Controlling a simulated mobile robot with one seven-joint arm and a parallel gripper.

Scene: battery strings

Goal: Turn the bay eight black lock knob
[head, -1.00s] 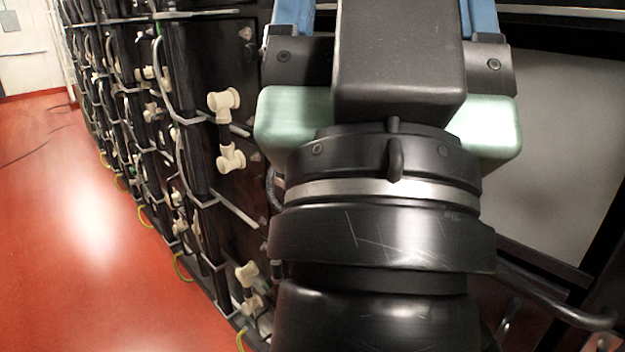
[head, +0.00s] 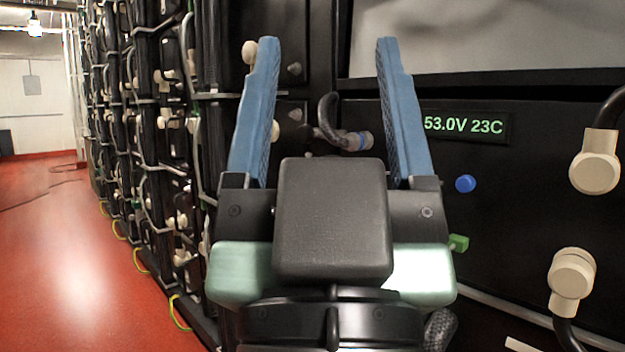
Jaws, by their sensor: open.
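My gripper (head: 327,42) is open, its two blue fingers spread and pointing up and away in front of the battery rack. Nothing is between the fingertips. Two small dark round knobs, an upper one (head: 295,69) and a lower one (head: 295,114), show between the fingers on the black rack face, beyond the left finger. I cannot tell whether either is the bay eight lock knob, as no bay number is readable. My gripper body hides part of the rack face below.
A black curved cable (head: 328,108) shows between the fingers. To the right are a display (head: 463,124) reading 53.0V 23C, a blue button (head: 465,183), a green plug (head: 459,243) and beige cable connectors (head: 594,172). The red floor (head: 85,260) at left is mostly clear.

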